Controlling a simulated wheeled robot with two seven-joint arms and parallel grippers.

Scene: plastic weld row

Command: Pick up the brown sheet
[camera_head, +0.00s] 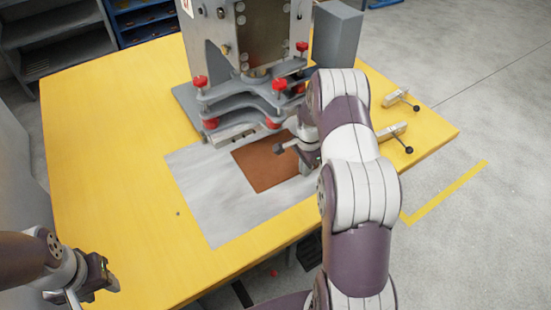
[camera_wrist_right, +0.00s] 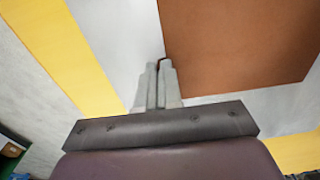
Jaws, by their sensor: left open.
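The brown sheet (camera_head: 262,166) is a flat rectangle on the grey plate (camera_head: 205,185) on the yellow table. My right gripper (camera_head: 291,148) is over the sheet near its right side, partly hidden by my arm in the head view. In the right wrist view the sheet (camera_wrist_right: 240,40) fills the upper right. My left gripper (camera_head: 92,288) is open and empty at the lower left, beside the table's front edge.
A grey press (camera_head: 245,35) with red knobs (camera_head: 200,82) stands just behind the sheet. Two clamps with black knobs (camera_head: 393,130) lie on the right of the yellow table (camera_head: 110,130). A grey box (camera_head: 337,35) stands at the back. The table's left side is clear.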

